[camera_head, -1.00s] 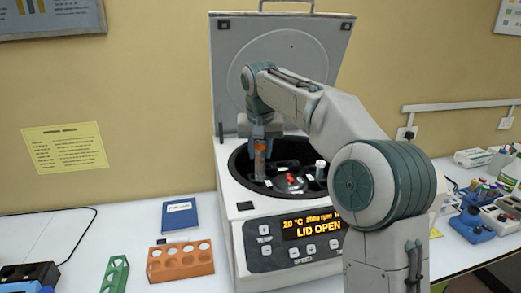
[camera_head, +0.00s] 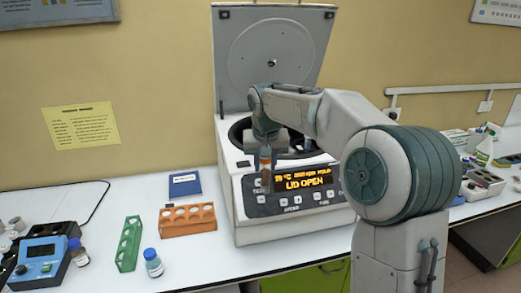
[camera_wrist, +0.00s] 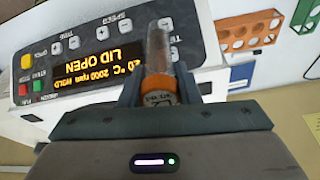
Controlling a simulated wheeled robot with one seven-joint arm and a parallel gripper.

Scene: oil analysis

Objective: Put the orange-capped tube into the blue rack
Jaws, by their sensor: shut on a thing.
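My gripper (camera_head: 266,148) is shut on the orange-capped tube (camera_head: 265,178). The tube hangs in front of the open centrifuge (camera_head: 240,200), beside its display. In the wrist view, the orange cap (camera_wrist: 158,98) sits between my fingers and the clear tube body (camera_wrist: 158,50) points away from me.
A blue device with a screen (camera_head: 40,262) stands at far left. Bare table lies between them.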

